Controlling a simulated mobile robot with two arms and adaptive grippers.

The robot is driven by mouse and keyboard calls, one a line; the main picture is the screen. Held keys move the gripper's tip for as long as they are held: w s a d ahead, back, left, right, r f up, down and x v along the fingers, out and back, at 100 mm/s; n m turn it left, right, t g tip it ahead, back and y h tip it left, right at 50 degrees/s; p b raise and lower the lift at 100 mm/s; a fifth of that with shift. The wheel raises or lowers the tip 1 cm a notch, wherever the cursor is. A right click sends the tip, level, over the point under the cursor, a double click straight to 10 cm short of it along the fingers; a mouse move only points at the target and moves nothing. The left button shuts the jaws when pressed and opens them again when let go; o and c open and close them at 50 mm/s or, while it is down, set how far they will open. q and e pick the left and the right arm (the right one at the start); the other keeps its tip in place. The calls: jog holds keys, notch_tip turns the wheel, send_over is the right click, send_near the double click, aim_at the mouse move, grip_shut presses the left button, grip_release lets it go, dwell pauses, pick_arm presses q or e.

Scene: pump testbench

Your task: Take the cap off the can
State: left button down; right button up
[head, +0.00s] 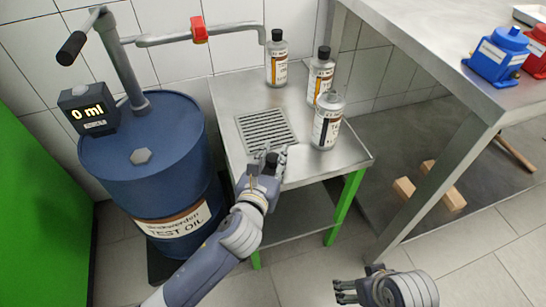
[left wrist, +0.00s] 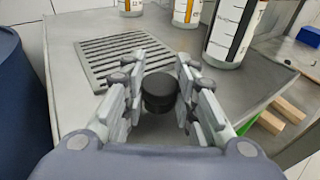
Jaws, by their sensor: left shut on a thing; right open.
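My left gripper (head: 268,163) is shut on a black cap (left wrist: 159,92). It holds the cap over the front of the small metal table, to the left of the nearest can (head: 328,122). The wrist view shows the cap between the finger pads, apart from any can. The nearest can is upright, and its top looks pale metal, with no black cap on it. Two more cans, the middle can (head: 320,76) and the rear can (head: 276,60), stand upright behind it with black caps on. My right gripper (head: 346,292) is open and empty, low over the floor at the bottom.
The small table (head: 225,92) has a drain grate (head: 266,130) left of the cans. A blue oil drum (head: 150,165) with a hand pump stands at left. A higher bench (head: 430,40) with blue and red pumps is at right. Wooden blocks (head: 445,200) lie below it.

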pick_arm(q)
jog(key=shift+f, duration=0.55)
pick_arm(e)
jog(key=shift+r, duration=0.1)
pick_arm(q)
jog(key=c, duration=1.3)
grip_release()
jog(key=shift+f, duration=0.1)
jog(key=shift+s, duration=0.1)
jog(key=shift+f, duration=0.1)
jog(key=v, duration=0.4)
jog(key=r+p+v, duration=0.1)
jog(key=v, duration=0.3)
jog(key=p+v, duration=0.1)
jog(key=v, duration=0.3)
jog(key=shift+r, duration=0.2)
pick_arm(e)
jog(key=s+x, duration=0.1)
jog(key=x, duration=0.6)
jog(key=shift+f, duration=0.55)
jog(key=shift+a, duration=0.15)
